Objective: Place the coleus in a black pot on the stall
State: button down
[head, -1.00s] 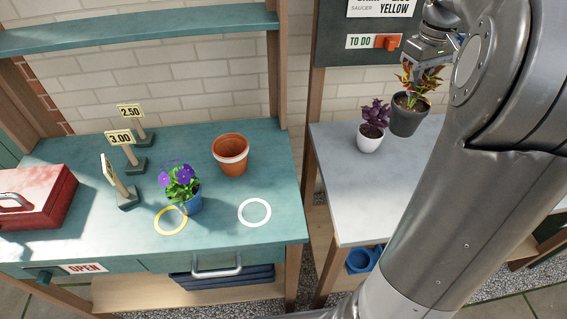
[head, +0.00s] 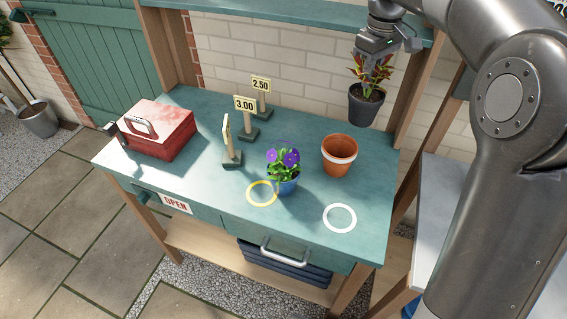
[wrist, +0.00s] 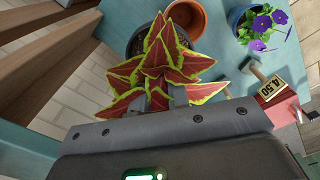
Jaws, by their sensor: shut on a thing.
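The coleus (head: 372,75) has red leaves with yellow-green edges and stands in a black pot (head: 365,106). My gripper (head: 381,52) is shut on the coleus in its black pot and holds it upright in the air, at the back right of the stall (head: 200,190). In the wrist view the coleus (wrist: 165,62) fills the space before the fingers, and its leaves hide the exact grip point. The dark pot rim (wrist: 135,42) shows behind the leaves. A white ring (head: 340,205) and a yellow ring (head: 250,200) mark the stall top.
An empty terracotta pot (head: 339,155) stands on the stall below the held pot. Purple flowers in a blue pot (head: 287,187) stand by the yellow ring. Price signs (head: 245,105) and a red box (head: 155,130) are further left. A wooden post (head: 410,85) rises at right.

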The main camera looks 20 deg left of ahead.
jog(key=s+a+n, duration=0.2)
jog(key=a, duration=0.8)
jog(key=s+a+f, duration=0.1)
jog(key=a+f, duration=1)
jog(key=f, duration=0.5)
jog(key=shift+s+a, duration=0.15)
jog(key=shift+a, duration=0.05)
jog(key=shift+f, duration=0.25)
jog(key=c, duration=1.4)
grip_release()
